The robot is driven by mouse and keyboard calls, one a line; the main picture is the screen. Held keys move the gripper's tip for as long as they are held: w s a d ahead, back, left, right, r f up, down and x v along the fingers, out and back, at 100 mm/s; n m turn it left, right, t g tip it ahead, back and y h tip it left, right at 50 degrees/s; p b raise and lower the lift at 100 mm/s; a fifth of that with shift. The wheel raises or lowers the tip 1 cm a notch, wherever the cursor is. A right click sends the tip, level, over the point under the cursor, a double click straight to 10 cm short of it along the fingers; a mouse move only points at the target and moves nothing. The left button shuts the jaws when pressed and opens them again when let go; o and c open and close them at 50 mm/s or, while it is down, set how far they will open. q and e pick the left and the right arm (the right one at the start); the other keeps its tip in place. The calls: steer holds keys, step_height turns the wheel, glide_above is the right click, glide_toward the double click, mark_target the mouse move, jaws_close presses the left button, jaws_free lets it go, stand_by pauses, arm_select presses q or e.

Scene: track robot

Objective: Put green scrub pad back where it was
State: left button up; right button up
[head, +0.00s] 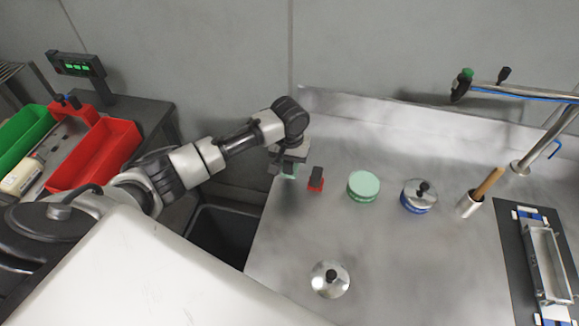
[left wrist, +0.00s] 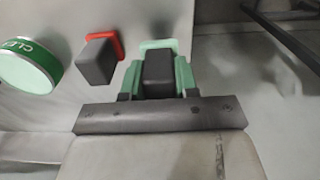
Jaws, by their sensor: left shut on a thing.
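My left gripper (head: 287,160) is at the left edge of the steel counter. In the left wrist view the left gripper (left wrist: 158,80) is shut on the black handle of the green scrub pad (left wrist: 158,45), one finger on each side. The pale green pad also shows in the head view (head: 290,171), below the gripper and partly hidden by it. Whether the pad touches the counter is hard to tell. A red scrub pad (head: 316,185) with a black handle (left wrist: 96,60) stands just right of it. My right gripper is not in view.
On the counter (head: 390,265) are a green-lidded round tin (head: 363,186), a blue tin with a knobbed metal lid (head: 419,195), a loose knobbed lid (head: 330,279) and a metal cup with a wooden handle (head: 469,204). Red (head: 107,156) and green bins stand left. The counter's front middle is clear.

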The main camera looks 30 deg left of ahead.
mark_target(289, 170)
arm_select(q)
step_height(289, 170, down, 2)
steer(key=shift+f, duration=0.55)
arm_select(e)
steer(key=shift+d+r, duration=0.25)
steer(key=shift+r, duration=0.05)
arm_select(q)
steer(key=shift+f, duration=0.15)
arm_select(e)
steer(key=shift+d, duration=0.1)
arm_select(q)
steer(key=o, duration=0.9)
steer(key=shift+c, duration=0.2)
step_height(289, 170, up, 12)
steer(key=shift+r+b, duration=0.15)
steer(key=shift+b, duration=0.2)
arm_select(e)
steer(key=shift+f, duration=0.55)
